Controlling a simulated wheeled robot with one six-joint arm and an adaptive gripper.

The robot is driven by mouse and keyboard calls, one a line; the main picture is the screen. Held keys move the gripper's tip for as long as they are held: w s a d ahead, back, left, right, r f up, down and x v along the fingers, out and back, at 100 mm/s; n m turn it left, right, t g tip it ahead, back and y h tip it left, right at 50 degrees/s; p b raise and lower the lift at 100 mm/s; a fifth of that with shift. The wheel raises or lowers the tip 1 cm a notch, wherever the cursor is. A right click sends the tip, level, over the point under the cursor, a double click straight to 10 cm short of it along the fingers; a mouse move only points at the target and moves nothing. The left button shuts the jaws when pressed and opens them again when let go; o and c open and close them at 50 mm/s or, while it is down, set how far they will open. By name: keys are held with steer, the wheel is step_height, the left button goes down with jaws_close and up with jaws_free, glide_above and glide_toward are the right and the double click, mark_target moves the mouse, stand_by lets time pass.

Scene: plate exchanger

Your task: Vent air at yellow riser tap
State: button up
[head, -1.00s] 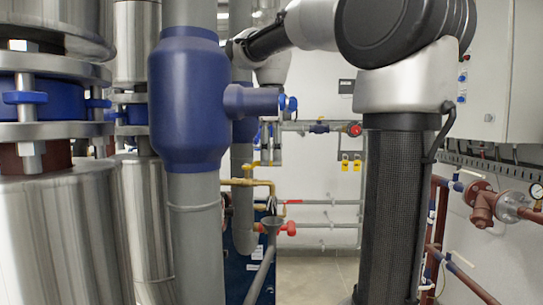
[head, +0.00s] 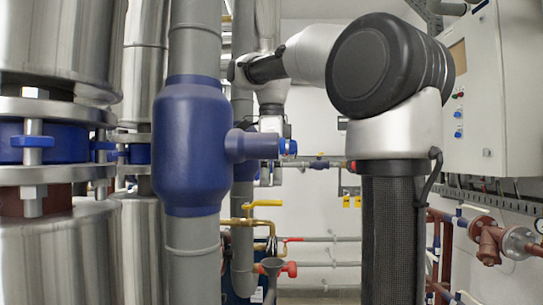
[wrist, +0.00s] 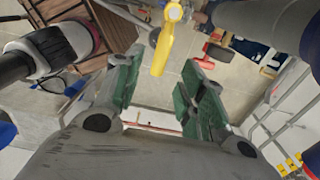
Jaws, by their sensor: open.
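The yellow riser tap lever (head: 263,203) sits on a yellow pipe (head: 243,222) that comes off the grey riser behind the big blue vessel. My gripper (head: 270,172) hangs pointing down above the lever, apart from it in the head view. In the wrist view the yellow lever (wrist: 163,48) reaches from the top centre towards the space between my fingers. My gripper (wrist: 158,72) is open there, with green pads on both fingers and nothing held. The vessel hides part of the riser in the head view.
The blue vessel (head: 188,150) with its side stub (head: 252,146) stands close left of my gripper. A grey funnel (head: 272,264) and a red handle (head: 290,269) are below the lever. A grey cabinet (head: 490,90) and red pipework (head: 490,240) are at right.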

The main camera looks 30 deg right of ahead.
step_height(320, 180, up, 7)
stand_by(0.7)
